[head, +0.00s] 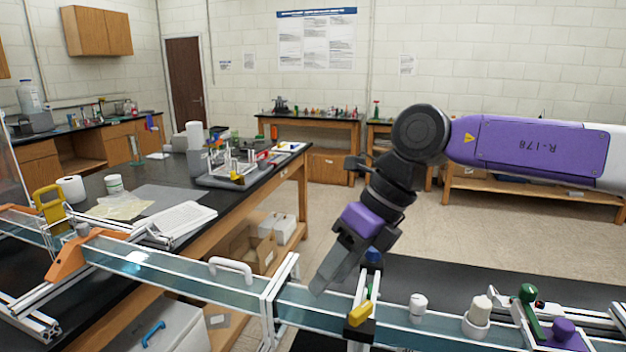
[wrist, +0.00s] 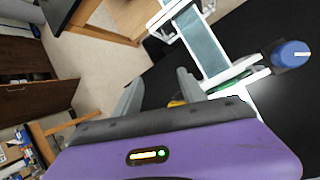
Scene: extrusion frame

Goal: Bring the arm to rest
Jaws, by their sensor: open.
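My arm, with purple and white links, comes in from the right in the head view. My gripper (head: 330,278) points down and to the left, above the extrusion frame (head: 268,305) with its clear panels. In the wrist view my gripper (wrist: 160,92) has its two grey fingers apart, with nothing seen between them but a small yellow part (wrist: 177,103) beyond. The same yellow block (head: 361,313) stands on the frame just right of the fingertips. A blue knob (head: 373,256) is close behind my gripper, and it shows at the right in the wrist view (wrist: 290,54).
A white handle (head: 232,268) rises from the frame left of my gripper. An orange bracket (head: 82,258) is at the left. Open floor (head: 480,230) lies behind.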

